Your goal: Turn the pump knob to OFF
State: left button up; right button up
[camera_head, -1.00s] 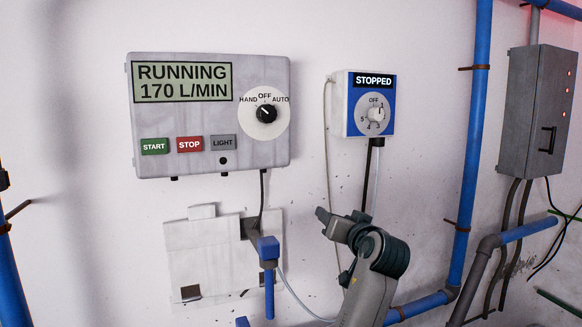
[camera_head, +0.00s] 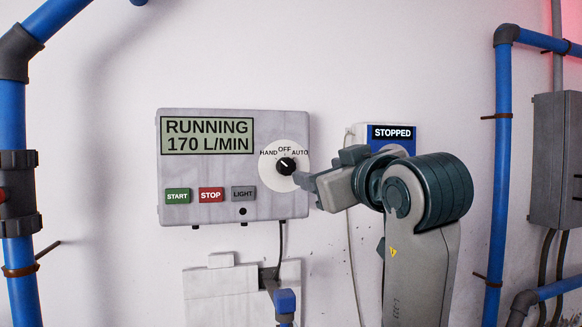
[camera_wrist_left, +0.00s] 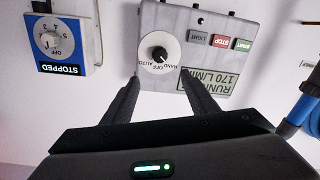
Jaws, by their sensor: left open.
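The pump knob (camera_head: 286,166) is black on a round white dial, on the right of a grey control panel (camera_head: 180,170). Its white mark points up and left, towards HAND. The display reads RUNNING 170 L/MIN. My left gripper (camera_head: 304,183) is just right of and below the knob in the head view, overlapping the dial's edge. In the left wrist view the picture is upside down; the knob (camera_wrist_left: 160,53) lies beyond and between the two spread fingers (camera_wrist_left: 160,82), with nothing held. I cannot tell whether a finger touches the panel. My right gripper is not in view.
A blue and white box (camera_head: 393,132) reading STOPPED, with its own dial (camera_wrist_left: 53,42), is right of the panel, partly behind my arm. START, STOP (camera_head: 211,195) and LIGHT buttons sit low on the panel. Blue pipes (camera_head: 14,120) stand left and right (camera_head: 502,170).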

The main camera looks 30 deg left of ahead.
aim_at(288, 166)
pick_arm(q)
jog(key=p+x, duration=0.7)
jog(key=x, duration=0.9)
jog(key=shift+a+r, duration=0.1)
jog(key=shift+a, duration=0.1)
jog(key=shift+w+a+p, duration=0.4)
jog(key=c, duration=1)
jog(key=shift+c, duration=0.3)
